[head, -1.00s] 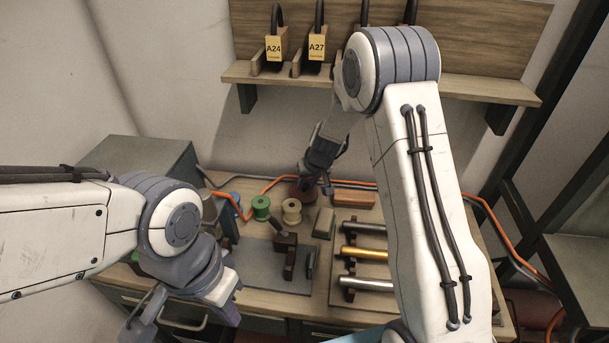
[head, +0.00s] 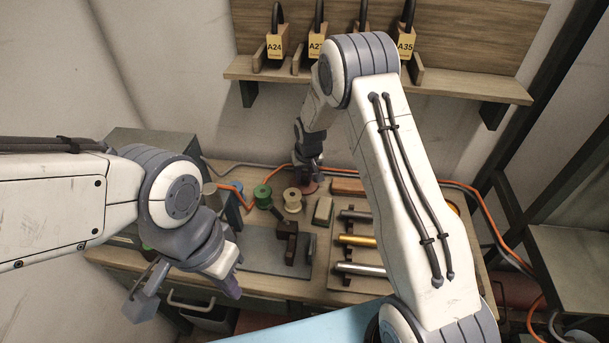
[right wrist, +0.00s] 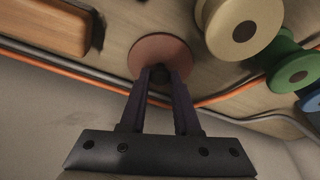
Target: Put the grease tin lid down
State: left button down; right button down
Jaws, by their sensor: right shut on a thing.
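The grease tin lid is a flat reddish-brown disc (right wrist: 146,55) with a dark knob, seen from above in the right wrist view. My right gripper (right wrist: 161,78) is shut on the knob. In the head view my right gripper (head: 306,174) is at the back of the bench, with the reddish lid (head: 309,187) just under it, partly hidden. I cannot tell whether the lid touches the bench or what is beneath it. My left gripper (head: 184,290) is open and empty in front of the bench at the left.
A cream spool (head: 293,200) and a green spool (head: 262,196) stand left of the lid. A brown block (head: 347,187) lies to its right. An orange cable (head: 440,182) runs behind. Metal rods (head: 358,241) lie on a rack nearer me. A shelf (head: 450,85) with padlocks hangs above.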

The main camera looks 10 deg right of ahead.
aim_at(307, 191)
jog(key=c, duration=0.6)
grip_release()
jog(key=shift+c, duration=0.2)
jog(key=shift+r, duration=0.25)
jog(key=b+v, duration=0.1)
jog(key=v, duration=0.9)
jog(key=s+a+r+n+g, duration=0.1)
jog(key=s+a+r+n, duration=0.1)
jog(key=s+a+r, duration=0.4)
jog(key=s+a+r+n, duration=0.1)
jog(key=s+a+r, duration=0.1)
jog(key=s+a, duration=0.35)
jog(key=s+r+n+g+y, duration=0.1)
jog(key=s+n, duration=0.3)
jog(key=s, duration=2)
jog(key=shift+r+g, duration=0.3)
jog(key=shift+g, duration=0.3)
